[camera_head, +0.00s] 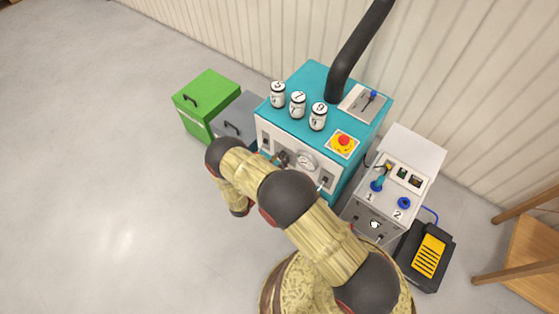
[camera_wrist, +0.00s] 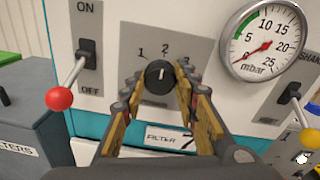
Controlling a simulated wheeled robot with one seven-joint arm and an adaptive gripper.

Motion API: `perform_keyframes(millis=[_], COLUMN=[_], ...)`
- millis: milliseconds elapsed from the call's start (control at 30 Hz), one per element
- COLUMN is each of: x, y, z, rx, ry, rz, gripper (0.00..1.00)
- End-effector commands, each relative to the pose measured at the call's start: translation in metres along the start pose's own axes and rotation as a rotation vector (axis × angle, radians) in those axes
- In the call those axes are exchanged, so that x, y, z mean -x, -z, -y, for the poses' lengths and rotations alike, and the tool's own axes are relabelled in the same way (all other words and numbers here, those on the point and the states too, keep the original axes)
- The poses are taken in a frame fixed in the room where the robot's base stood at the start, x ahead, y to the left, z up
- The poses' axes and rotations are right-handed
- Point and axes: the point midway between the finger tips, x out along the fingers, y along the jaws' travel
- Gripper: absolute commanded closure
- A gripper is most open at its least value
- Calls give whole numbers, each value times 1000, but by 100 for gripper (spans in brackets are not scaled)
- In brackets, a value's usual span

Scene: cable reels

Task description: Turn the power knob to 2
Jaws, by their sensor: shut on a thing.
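The power knob (camera_wrist: 158,74) is a small round black knob with a white mark, on a grey plate (camera_wrist: 139,38) labelled 1, 2 and 3, in the middle of the wrist view. I cannot read for certain which number its mark points to. My gripper (camera_wrist: 157,79) has its yellowish fingers on both sides of the knob and is shut on it. The lower part of the plate is partly hidden by the fingers. In the head view my arm reaches the front of the teal and white machine (camera_head: 318,83), and the knob is hard to make out.
An ON/OFF lever with a red ball (camera_wrist: 59,98) stands left of the knob. A mbar gauge (camera_wrist: 263,40) is at its upper right, and a SHAKE lever (camera_wrist: 297,95) is farther right. Green (camera_head: 205,98) and grey bins stand left of the machine; a control box (camera_head: 413,150) stands right.

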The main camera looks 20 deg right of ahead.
Motion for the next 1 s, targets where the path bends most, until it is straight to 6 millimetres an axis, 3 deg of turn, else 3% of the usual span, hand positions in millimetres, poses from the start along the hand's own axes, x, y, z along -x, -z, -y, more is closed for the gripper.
perform_keyframes(millis=[233,267,567,867,1000], x=[0,0,0,1,11], y=[1,1,0,0,0], z=[0,0,0,0,-1], rx=[1,1,0,-1,-1], ry=[-1,-1,0,-1,-3], rz=[-2,-2,-1,0,1], gripper=[95,69,52,51,51])
